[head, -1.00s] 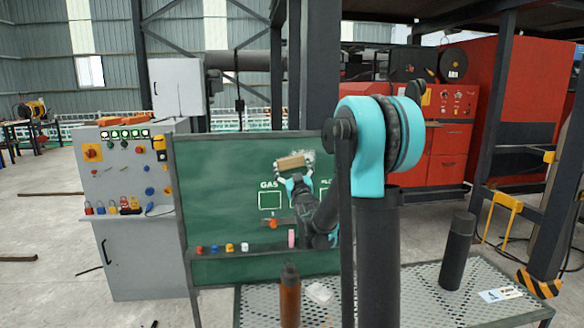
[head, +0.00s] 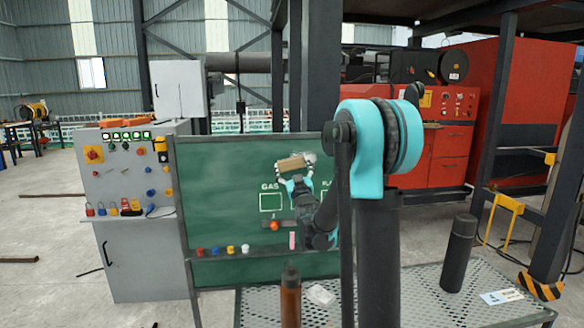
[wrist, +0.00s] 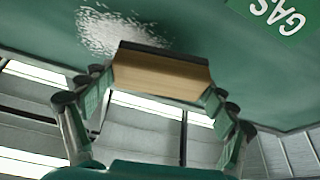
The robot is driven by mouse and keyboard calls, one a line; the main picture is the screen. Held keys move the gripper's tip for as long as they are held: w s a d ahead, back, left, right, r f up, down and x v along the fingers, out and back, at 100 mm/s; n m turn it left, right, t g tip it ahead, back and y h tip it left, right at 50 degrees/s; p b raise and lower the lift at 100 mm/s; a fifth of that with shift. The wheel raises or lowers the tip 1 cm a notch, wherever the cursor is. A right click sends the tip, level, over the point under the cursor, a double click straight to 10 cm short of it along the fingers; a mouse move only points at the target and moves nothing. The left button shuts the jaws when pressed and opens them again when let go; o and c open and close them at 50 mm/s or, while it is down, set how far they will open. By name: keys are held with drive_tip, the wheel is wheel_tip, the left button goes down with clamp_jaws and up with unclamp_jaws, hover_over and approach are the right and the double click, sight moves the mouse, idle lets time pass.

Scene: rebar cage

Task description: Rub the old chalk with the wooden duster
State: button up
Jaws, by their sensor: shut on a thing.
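The wooden duster (head: 291,164) is a tan block with a dark felt side. My gripper (head: 295,179) is shut on it, one finger at each end, in front of the upper part of the green chalkboard (head: 225,170). In the wrist view the duster (wrist: 160,75) spans between the fingers of my gripper (wrist: 155,95), its dark side toward the board. The old chalk (wrist: 118,30) is a white smudge on the board right by the duster's edge. In the head view the chalk (head: 311,157) shows just right of the duster; part of it may be hidden.
The board's ledge holds several coloured magnets or knobs (head: 215,251) and a pink stick (head: 292,240). A grey control cabinet (head: 135,220) stands at left. A perforated table (head: 410,290) in front carries a brown bottle (head: 290,300) and a dark cylinder (head: 459,253).

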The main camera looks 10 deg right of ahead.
sight(315, 155)
drive_tip(key=shift+w, duration=0.8)
drive_tip(key=shift+d, duration=5.25)
drive_tip(key=shift+w, duration=0.1)
drive_tip(key=shift+a, duration=0.1)
drive_tip(key=shift+c, duration=0.4)
drive_tip(key=shift+a, duration=5.2)
drive_tip(key=shift+d+r, duration=0.1)
drive_tip(key=shift+r, duration=0.4)
drive_tip(key=shift+d, duration=5.2)
drive_tip(key=shift+a, duration=0.1)
